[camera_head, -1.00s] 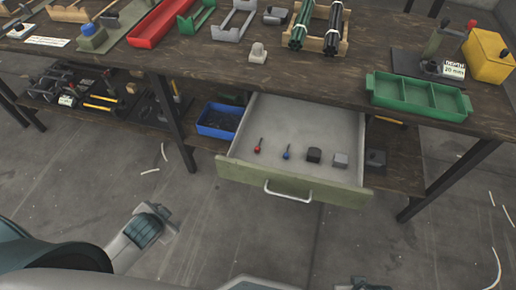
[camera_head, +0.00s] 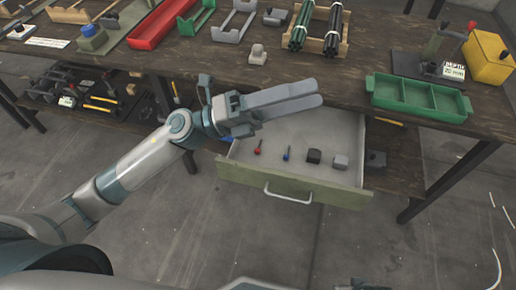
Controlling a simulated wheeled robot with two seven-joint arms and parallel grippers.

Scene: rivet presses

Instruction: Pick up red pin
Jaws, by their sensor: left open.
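The red pin (camera_head: 258,149), small with a round red head and a thin dark shaft, lies in the open drawer (camera_head: 305,188) near its left side. My left gripper (camera_head: 318,93) is open and empty. It reaches in from the left, above the back of the drawer and the table's front edge, with its fingers pointing right. The pin lies below the fingers in the picture, apart from them. A small part of my right arm's end (camera_head: 362,285) shows at the bottom edge; its jaws cannot be made out.
In the drawer, right of the red pin, lie a blue pin (camera_head: 287,153), a dark block (camera_head: 313,156) and a grey block (camera_head: 340,161). A green divided tray (camera_head: 418,97) stands on the table (camera_head: 200,62) to the right. The floor before the drawer is clear.

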